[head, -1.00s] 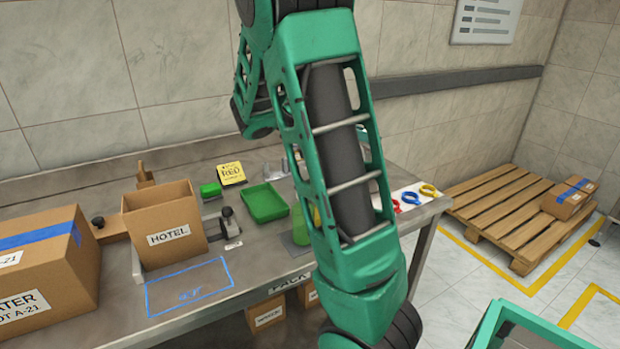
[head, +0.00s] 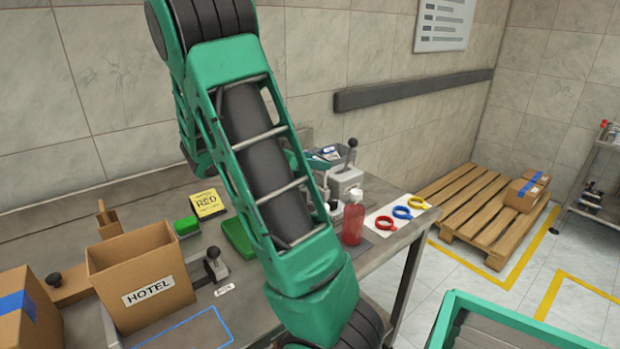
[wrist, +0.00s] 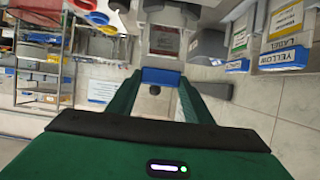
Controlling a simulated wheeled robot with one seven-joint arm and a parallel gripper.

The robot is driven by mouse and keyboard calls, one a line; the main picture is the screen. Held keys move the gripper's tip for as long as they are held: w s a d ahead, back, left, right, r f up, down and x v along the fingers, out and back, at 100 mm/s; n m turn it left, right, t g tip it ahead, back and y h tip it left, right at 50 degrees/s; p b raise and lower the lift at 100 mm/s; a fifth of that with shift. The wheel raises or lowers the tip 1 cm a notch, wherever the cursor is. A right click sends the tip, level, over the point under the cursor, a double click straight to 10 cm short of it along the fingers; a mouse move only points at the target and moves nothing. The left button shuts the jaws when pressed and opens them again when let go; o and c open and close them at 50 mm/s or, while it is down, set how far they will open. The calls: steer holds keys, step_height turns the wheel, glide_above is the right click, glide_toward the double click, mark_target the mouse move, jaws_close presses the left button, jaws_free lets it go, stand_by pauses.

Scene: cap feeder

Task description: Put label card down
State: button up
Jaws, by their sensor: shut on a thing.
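My gripper (wrist: 158,88) shows in the wrist view, its two green fingers closed on a small blue piece (wrist: 161,76). I take this piece to be the label card; only its blue face shows, and no print on it can be read. It is held up at the fingertips, with the floor and a grey unit with a reddish panel (wrist: 163,40) beyond it. In the head view my arm crosses the middle, and the gripper and card are out of sight.
The steel bench holds an open HOTEL box (head: 140,280), a yellow RED note (head: 207,203), a green tray (head: 238,238), a red bottle (head: 353,222) and coloured rings (head: 402,212). A pallet (head: 480,212) stands right. Labelled bins (wrist: 285,58) and a shelf rack (wrist: 42,65) flank the gripper.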

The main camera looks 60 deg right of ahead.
step_height(320, 180, down, 4)
steer(key=shift+f, duration=0.1)
stand_by(0.4)
steer(key=o, duration=1.1)
steer(key=v, duration=1.2)
steer(key=shift+s, duration=0.1)
